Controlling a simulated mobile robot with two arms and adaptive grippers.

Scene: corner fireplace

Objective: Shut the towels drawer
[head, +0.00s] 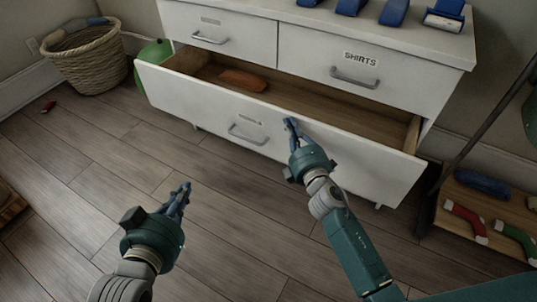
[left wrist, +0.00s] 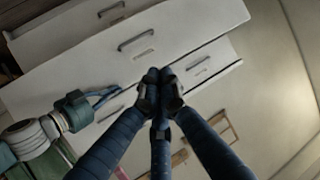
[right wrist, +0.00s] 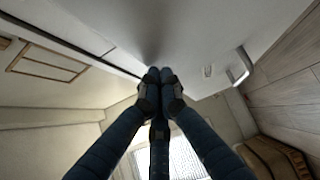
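The wide lower drawer (head: 185,103) of the white dresser is pulled far open. Its label (head: 250,117) is too small to read. Its bar handle (head: 248,134) is in the middle of its front. A brown folded item (head: 243,80) lies inside. My right gripper (head: 290,124) is shut and empty, with its fingertips at the drawer front, right of the handle; contact is unclear. In the right wrist view the drawer front (right wrist: 205,35) fills the top, with its handle (right wrist: 239,67) at right. My left gripper (head: 183,190) is shut and empty above the floor, apart from the dresser.
Two closed upper drawers (head: 212,30) sit above, the right one labelled SHIRTS (head: 360,59). Blue items (head: 394,12) stand on the dresser top (head: 430,43). A wicker basket (head: 88,60) and green round object (head: 154,53) are at left. A low wooden surface with socks (head: 465,220) is at right.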

